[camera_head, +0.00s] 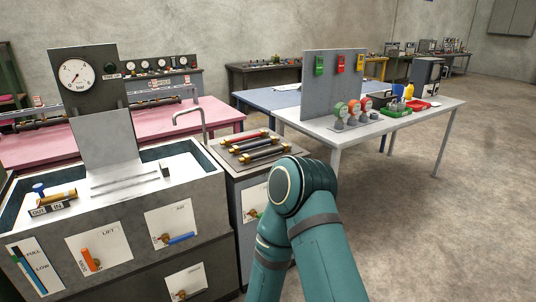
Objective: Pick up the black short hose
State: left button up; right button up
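Hoses with brass-coloured end fittings lie side by side on the grey top of a small cabinet (222,158) in the middle of the view. One is a red hose (243,142), at the back. In front of it lie black hoses (263,153). They are small in the picture, and I cannot tell surely which black one is the short one. One of my teal arms stands bent at the bottom middle, just right of and in front of the cabinet. Neither gripper shows in this view.
A pink table (160,122) is behind. A white table (440,108) with valves stands right. Open floor (450,230) lies at right.

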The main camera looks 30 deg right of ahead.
aim_at(246, 159)
jog(key=i+l, duration=0.15)
jog(key=l, duration=0.2)
jog(key=i+l+u, duration=0.1)
jog(key=l, duration=0.25)
jog(key=i+l+u, duration=0.1)
jog(key=i+l, duration=0.15)
jog(key=l, duration=0.15)
jog(key=i+l, duration=0.1)
jog(key=l, duration=0.25)
